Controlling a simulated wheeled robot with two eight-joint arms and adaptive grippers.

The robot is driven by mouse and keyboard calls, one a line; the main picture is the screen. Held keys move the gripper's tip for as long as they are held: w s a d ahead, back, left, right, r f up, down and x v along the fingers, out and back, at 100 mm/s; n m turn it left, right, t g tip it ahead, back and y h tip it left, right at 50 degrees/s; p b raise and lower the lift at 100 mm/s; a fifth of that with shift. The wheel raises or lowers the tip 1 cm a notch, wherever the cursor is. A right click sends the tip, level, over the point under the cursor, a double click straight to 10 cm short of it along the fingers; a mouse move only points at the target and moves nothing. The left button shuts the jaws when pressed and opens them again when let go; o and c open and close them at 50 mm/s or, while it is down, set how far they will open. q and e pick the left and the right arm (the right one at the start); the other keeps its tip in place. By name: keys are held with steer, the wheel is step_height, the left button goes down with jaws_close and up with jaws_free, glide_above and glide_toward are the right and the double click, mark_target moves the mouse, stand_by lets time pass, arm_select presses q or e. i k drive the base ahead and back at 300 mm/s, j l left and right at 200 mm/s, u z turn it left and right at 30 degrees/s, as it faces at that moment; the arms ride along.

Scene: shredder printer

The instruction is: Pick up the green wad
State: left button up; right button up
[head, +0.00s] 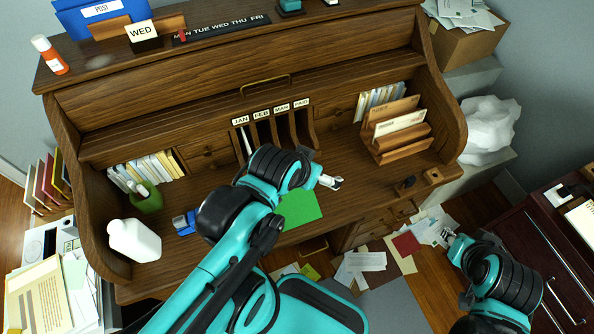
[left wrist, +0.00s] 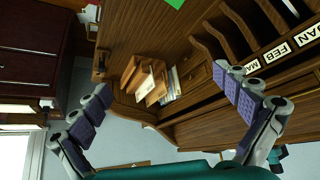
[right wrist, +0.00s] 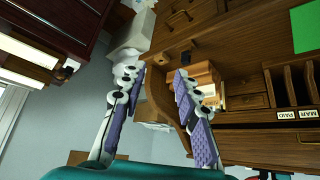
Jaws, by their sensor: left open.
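I cannot make out a crumpled green wad in any view. A flat bright green sheet (head: 300,208) lies on the desk top, partly behind my left arm; it also shows at the top edge of the left wrist view (left wrist: 176,3) and at the upper right of the right wrist view (right wrist: 306,27). My left gripper (head: 331,182) is above the desk, just right of and beyond the sheet; its fingers are wide apart and empty in the left wrist view (left wrist: 163,82). My right gripper (head: 449,238) is off the desk's right front; its fingers are parted and empty (right wrist: 158,75).
The roll-top desk holds a wooden letter rack (head: 402,143), a dark green pen cup (head: 148,202), a white bottle (head: 135,240) and a blue item (head: 184,223). Papers (head: 365,262) litter the floor. A dark red cabinet (head: 525,250) stands at right.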

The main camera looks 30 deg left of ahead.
mark_target(299, 207)
steer(key=i+l+u, duration=0.15)
steer(key=l, duration=0.2)
steer(key=i+l+u, duration=0.1)
steer(key=l, duration=0.3)
steer(key=i+l+u, duration=0.15)
steer(key=l, duration=0.25)
steer(key=i+u, duration=0.1)
steer(key=u, duration=1.3)
